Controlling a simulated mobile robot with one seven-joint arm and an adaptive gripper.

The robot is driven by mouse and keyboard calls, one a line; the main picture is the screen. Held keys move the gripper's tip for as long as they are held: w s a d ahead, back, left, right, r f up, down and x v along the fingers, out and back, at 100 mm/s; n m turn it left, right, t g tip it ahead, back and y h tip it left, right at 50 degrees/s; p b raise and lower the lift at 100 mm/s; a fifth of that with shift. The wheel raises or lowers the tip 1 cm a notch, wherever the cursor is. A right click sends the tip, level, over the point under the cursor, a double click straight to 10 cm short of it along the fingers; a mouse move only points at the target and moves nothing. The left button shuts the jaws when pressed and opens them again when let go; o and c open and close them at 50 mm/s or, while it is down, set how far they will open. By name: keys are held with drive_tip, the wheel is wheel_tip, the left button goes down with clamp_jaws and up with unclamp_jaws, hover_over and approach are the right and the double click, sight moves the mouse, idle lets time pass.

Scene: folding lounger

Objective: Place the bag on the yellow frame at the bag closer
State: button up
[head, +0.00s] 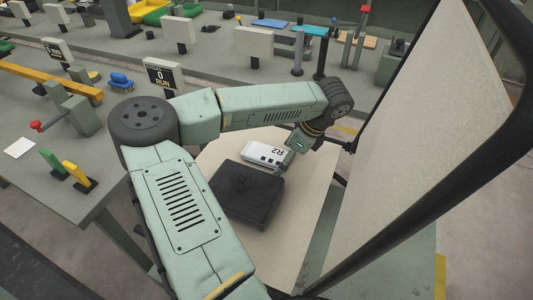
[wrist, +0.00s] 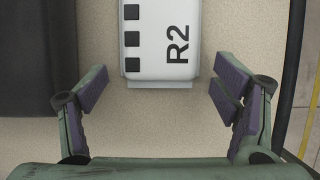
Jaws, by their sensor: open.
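My gripper (head: 298,146) is over the beige seat of the folding lounger (head: 308,200). In the wrist view my gripper (wrist: 161,74) has its jaws wide apart with nothing between the pads. A white block marked R2 (head: 262,154) lies on the seat by the gripper; in the wrist view the block (wrist: 160,40) is just ahead, its near end between the fingertip lines. I can make out no bag for certain. No bag closer can be identified.
The lounger's raised back panel (head: 430,130) and black tube frame stand at the right. Benches with signs, posts and trays fill the left and back.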

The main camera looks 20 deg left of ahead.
drive_tip(key=c, duration=1.3)
